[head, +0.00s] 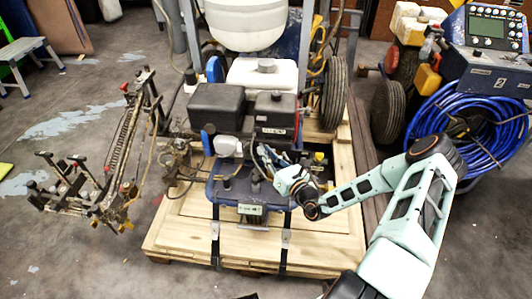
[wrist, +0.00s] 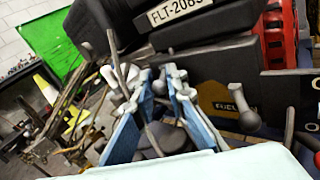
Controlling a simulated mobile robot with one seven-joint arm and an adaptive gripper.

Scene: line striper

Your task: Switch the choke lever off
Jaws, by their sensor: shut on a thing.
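The line striper's engine (head: 235,115) sits in the middle of the head view, with a dark air cleaner box on top. My gripper (head: 268,158) reaches into the engine's front right side. In the wrist view its two blue fingers with pale tips (wrist: 160,82) are close together against the engine front. They are shut on a small grey lever piece, which looks like the choke lever; the fingertips hide most of it, so its exact position cannot be told. Another grey lever (wrist: 240,108) stands apart to the right, by a "FUEL" label.
A wooden pallet (head: 185,238) carries the machine. A white tank (head: 245,20) and a wheel (head: 334,92) are behind the engine. A coiled blue hose (head: 470,125) lies at the right. A metal bracket frame (head: 120,150) stands at the left. The front left floor is clear.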

